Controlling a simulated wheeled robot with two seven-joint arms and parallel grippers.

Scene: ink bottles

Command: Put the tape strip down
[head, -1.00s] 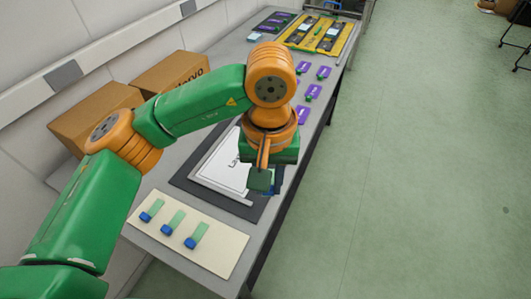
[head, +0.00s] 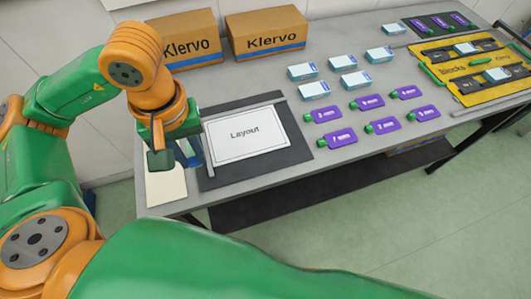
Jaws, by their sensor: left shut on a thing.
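My left gripper (head: 172,158) is pointing down above the left end of the table, between the cream board and the left edge of the dark mat. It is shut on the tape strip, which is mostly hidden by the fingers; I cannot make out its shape. The cream board (head: 166,190) shows only in part below the gripper, and the tape strips on it are not visible now. A white sheet marked Layout (head: 247,134) lies on the dark mat (head: 298,154) just right of the gripper. My right gripper is out of view.
Two cardboard boxes, one at left (head: 185,42) and one at right (head: 267,32), stand along the wall. Several purple tags (head: 341,138) and white-blue cartons (head: 355,80) lie right of the mat. A yellow tray (head: 444,66) is farther right. Grey tabletop is bare near the front edge.

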